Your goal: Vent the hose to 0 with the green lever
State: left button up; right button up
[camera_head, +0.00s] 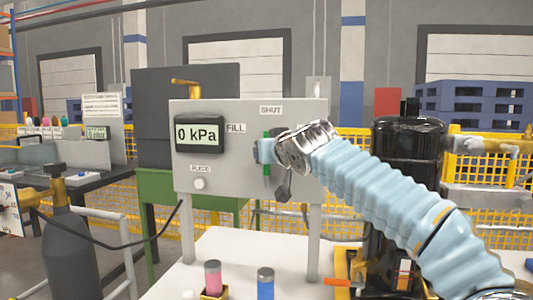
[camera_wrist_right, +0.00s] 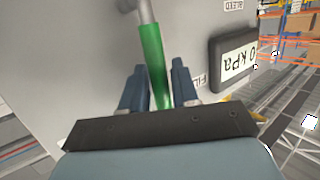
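The green lever (camera_head: 267,171) is on the grey control panel (camera_head: 225,165), its green grip running up from its pivot below the SHUT label (camera_head: 271,109). My right gripper (camera_head: 264,150) is at the lever, hiding its middle. In the right wrist view the green grip (camera_wrist_right: 153,60) lies between the two blue fingers of my right gripper (camera_wrist_right: 158,82), close to both. I cannot tell whether they touch it. The display (camera_head: 199,135) reads 0 kPa, with FILL to its right and a bleed label lower down. My left gripper is out of view.
A white button (camera_head: 200,183) sits under the bleed label. A black tank (camera_head: 408,150) stands to the right of the panel. A pink cylinder (camera_head: 213,277) and a blue cylinder (camera_head: 265,285) stand in front. A dark gas bottle (camera_head: 70,245) is at left.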

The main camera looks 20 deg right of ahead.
jog(key=b+v, duration=0.2)
jog(key=v, duration=1.1)
jog(key=shift+s, duration=0.3)
